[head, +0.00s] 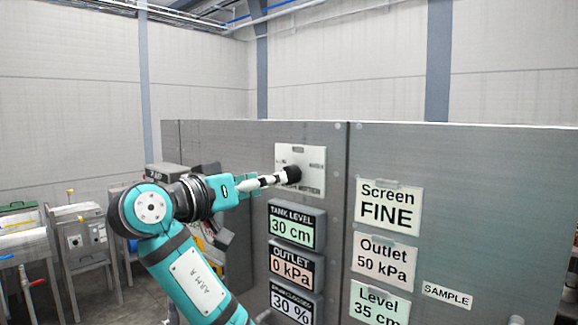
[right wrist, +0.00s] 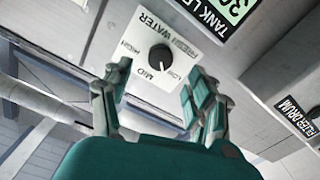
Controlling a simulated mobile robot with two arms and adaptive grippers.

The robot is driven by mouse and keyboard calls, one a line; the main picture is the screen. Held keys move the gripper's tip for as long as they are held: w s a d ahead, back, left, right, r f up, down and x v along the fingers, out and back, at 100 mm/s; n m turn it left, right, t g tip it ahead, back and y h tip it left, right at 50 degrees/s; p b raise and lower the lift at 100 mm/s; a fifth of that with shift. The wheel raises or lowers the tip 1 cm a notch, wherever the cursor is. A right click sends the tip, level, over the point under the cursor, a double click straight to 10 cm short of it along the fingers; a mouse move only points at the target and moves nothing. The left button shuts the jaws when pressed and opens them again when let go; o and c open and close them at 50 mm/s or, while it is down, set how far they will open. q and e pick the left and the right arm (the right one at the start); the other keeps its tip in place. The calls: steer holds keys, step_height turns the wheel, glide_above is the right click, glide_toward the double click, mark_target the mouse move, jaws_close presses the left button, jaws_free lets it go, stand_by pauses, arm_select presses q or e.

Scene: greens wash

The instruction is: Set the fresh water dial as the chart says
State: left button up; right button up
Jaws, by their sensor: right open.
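The fresh water dial (right wrist: 160,58) is a black round knob on a white plate (right wrist: 141,83) marked LOW, MID and HIGH, seen upside down in the right wrist view. The plate (head: 313,154) also shows in the head view, partly covered by my gripper. My right gripper (right wrist: 158,88) is open, with its fingers spread before the plate and the knob between them in line of sight, nothing held. In the head view, this gripper (head: 270,181) overlaps the plate. My left gripper is not seen. No sheet plainly marked as a chart shows.
Below the plate, displays read TANK LEVEL 30 cm (head: 291,227), OUTLET 0 kPa (head: 291,268) and 30 % (head: 291,308). Cards at right read Screen FINE (head: 387,206), Outlet 50 kPa (head: 384,260) and Level 35 cm (head: 379,303). A SAMPLE label (head: 447,295) is farther right.

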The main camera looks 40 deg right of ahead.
mark_target(288, 176)
steer(key=d, duration=0.2)
steer(key=d+p, duration=0.1)
steer(key=d, duration=0.2)
steer(key=d+p, duration=0.1)
steer(key=d, duration=0.1)
steer(key=shift+w+d, duration=0.3)
steer(key=shift+w, duration=0.1)
steer(key=shift+a, duration=0.1)
steer(key=shift+c, duration=0.4)
